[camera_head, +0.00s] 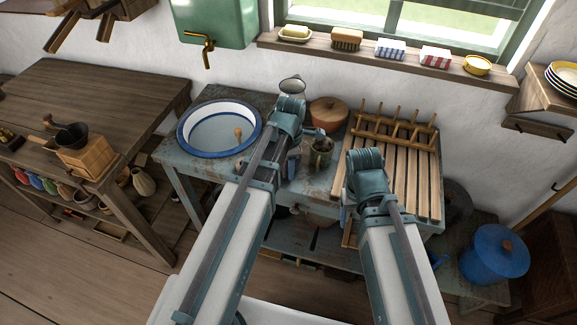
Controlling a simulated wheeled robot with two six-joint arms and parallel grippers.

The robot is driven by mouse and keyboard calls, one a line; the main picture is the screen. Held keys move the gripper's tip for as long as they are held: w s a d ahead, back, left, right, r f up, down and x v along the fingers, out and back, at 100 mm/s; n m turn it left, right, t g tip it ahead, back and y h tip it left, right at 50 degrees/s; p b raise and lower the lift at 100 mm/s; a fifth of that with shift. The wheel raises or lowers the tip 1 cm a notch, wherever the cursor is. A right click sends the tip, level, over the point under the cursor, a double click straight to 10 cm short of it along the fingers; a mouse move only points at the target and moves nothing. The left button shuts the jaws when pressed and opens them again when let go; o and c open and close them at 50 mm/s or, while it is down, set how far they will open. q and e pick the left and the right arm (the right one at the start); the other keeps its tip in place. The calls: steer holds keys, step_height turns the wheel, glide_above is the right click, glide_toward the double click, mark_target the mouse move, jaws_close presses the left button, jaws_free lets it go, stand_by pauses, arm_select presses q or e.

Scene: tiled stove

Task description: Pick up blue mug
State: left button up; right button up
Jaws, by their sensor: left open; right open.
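A small dark mug (321,152) stands on the worn blue-grey washstand, just right of my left gripper. It looks greenish-brown, and I cannot make out a clearly blue mug. My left gripper (309,135) is open and close to this mug; whether they touch is unclear. My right gripper (348,190) is open at the front of the slatted rack, right of and nearer than the mug. Its fingers are mostly hidden by its own wrist.
The washstand (180,158) holds a white basin with blue rim (215,135), a brown lidded pot (328,112) and a wooden drying rack (420,165). A blue lidded pot (490,262) stands low at right. A wooden table (90,95) is at left.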

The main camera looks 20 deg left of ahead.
arm_select(q)
jaws_close()
steer(key=shift+s, duration=0.1)
stand_by(1.3)
